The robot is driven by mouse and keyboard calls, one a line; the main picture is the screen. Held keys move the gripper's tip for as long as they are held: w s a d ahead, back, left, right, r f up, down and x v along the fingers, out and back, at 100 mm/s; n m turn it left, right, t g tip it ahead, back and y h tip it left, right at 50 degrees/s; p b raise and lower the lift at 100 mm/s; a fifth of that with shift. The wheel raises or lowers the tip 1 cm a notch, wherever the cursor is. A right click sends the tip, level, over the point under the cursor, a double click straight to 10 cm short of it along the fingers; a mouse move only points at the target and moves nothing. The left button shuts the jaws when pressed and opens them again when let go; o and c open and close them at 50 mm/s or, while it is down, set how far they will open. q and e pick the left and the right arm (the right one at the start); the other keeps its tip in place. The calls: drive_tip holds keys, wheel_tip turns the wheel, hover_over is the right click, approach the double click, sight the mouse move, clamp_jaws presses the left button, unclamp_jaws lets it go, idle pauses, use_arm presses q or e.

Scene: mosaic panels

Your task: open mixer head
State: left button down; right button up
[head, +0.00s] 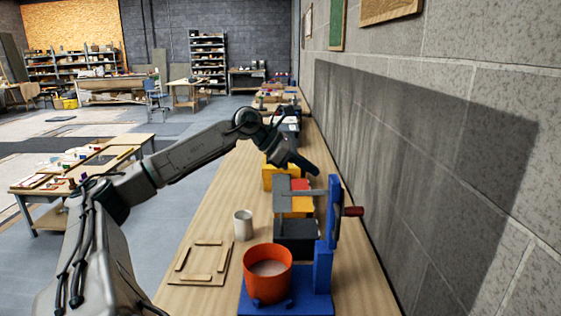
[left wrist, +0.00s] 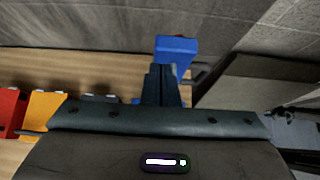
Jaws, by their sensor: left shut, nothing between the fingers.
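The mixer has a blue base and an upright blue column (head: 323,262) at the right of the bench. An orange-red bowl (head: 268,285) with pale contents stands on the base. My left gripper (head: 311,168) is shut and empty, above and behind the grey bar, close to the column top. In the left wrist view its closed fingers (left wrist: 161,84) point at the blue column top (left wrist: 177,46); contact cannot be told. My right gripper is out of view.
The grey block wall (head: 450,180) runs close along the right side.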

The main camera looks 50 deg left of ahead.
use_arm(q)
drive_tip(key=b+v, duration=0.7)
drive_tip(key=v, duration=0.1)
drive_tip(key=shift+s+f, duration=0.1)
drive_tip(key=shift+f, duration=0.05)
drive_tip(key=shift+s+a+r, duration=0.2)
drive_tip(key=shift+s+r, duration=0.05)
drive_tip(key=shift+r, duration=0.05)
